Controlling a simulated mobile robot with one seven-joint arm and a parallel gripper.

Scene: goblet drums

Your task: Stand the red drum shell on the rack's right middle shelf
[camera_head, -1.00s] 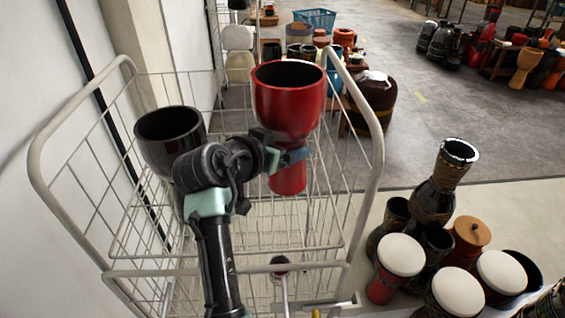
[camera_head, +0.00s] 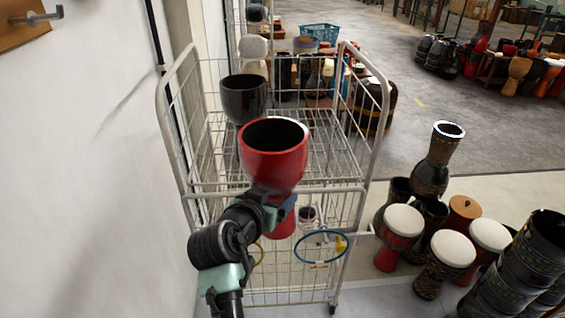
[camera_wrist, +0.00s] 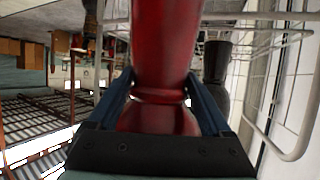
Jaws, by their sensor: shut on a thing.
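The red drum shell (camera_head: 273,163) is a goblet shape with an open dark mouth, held upright in front of the white wire rack (camera_head: 187,188). My gripper (camera_head: 276,212) is shut around its narrow waist. In the wrist view the red shell (camera_wrist: 165,45) stands between the two blue fingers of my gripper (camera_wrist: 160,95). A black drum shell (camera_head: 244,97) stands on the left of the rack's middle shelf (camera_head: 325,160). The right side of that shelf looks bare, partly behind the red shell.
Several drums, some with white heads (camera_head: 404,220), stand on the floor right of the rack. A blue hoop (camera_head: 321,248) hangs at the rack's front, near a small item on a lower level. A white wall (camera_head: 90,180) is close on the left.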

